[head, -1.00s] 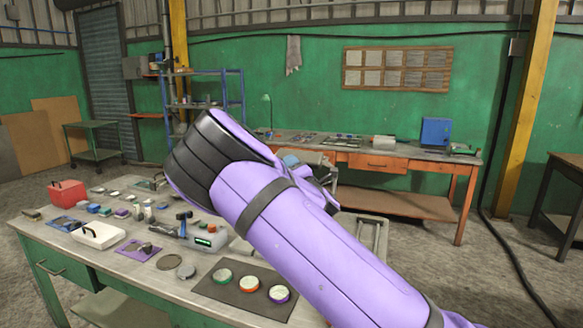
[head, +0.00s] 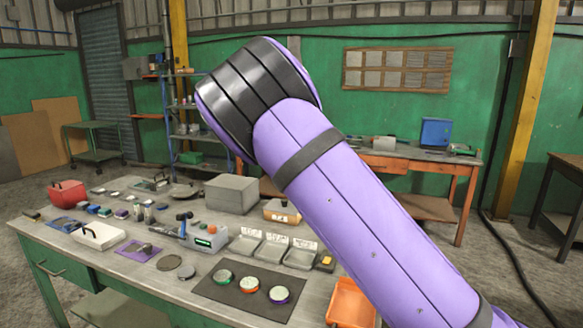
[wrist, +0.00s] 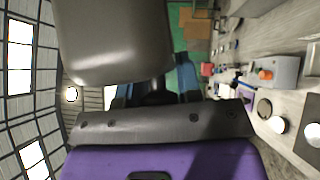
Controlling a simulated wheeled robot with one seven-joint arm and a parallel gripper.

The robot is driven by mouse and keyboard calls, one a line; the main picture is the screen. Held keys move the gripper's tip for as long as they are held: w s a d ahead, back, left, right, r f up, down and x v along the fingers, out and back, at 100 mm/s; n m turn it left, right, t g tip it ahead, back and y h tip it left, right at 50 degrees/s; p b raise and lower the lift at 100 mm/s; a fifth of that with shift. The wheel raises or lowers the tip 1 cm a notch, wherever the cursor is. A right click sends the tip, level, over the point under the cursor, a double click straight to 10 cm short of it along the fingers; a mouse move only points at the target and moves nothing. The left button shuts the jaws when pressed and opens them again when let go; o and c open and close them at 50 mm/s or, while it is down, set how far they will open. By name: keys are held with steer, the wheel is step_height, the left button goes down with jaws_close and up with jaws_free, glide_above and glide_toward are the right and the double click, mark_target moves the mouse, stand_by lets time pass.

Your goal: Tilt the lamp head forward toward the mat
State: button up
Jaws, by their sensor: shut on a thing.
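A large grey rounded shell, which looks like the lamp head (wrist: 115,40), fills the upper left of the wrist view, very close to the camera. My gripper (wrist: 157,88) shows there with blue fingers at the shell's lower edge, shut on it; the exact contact is mostly hidden. In the head view my purple arm covers the lamp head and gripper. The dark mat (head: 235,297) lies flat near the bench's front edge, with several round discs on it.
The bench (head: 130,270) holds a red box (head: 68,194), a white case (head: 98,235), a grey box (head: 232,193), shallow trays (head: 272,247) and an orange bin (head: 350,302). An orange-framed bench (head: 460,190) stands behind. Bare benchtop shows at the front left.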

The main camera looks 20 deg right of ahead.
steer(key=shift+w+d+r+m+g, duration=0.1)
steer(key=shift+r+m+g, duration=0.5)
steer(key=shift+m+g, duration=0.5)
steer(key=shift+w+d+r+m+g, duration=0.1)
steer(key=shift+r+m+g, duration=0.45)
steer(key=shift+m+g, duration=0.55)
steer(key=shift+a+g, duration=0.1)
steer(key=shift+g, duration=0.2)
steer(key=o, duration=0.9)
steer(key=shift+s, duration=0.15)
steer(key=v, duration=1)
steer(key=shift+s, duration=0.3)
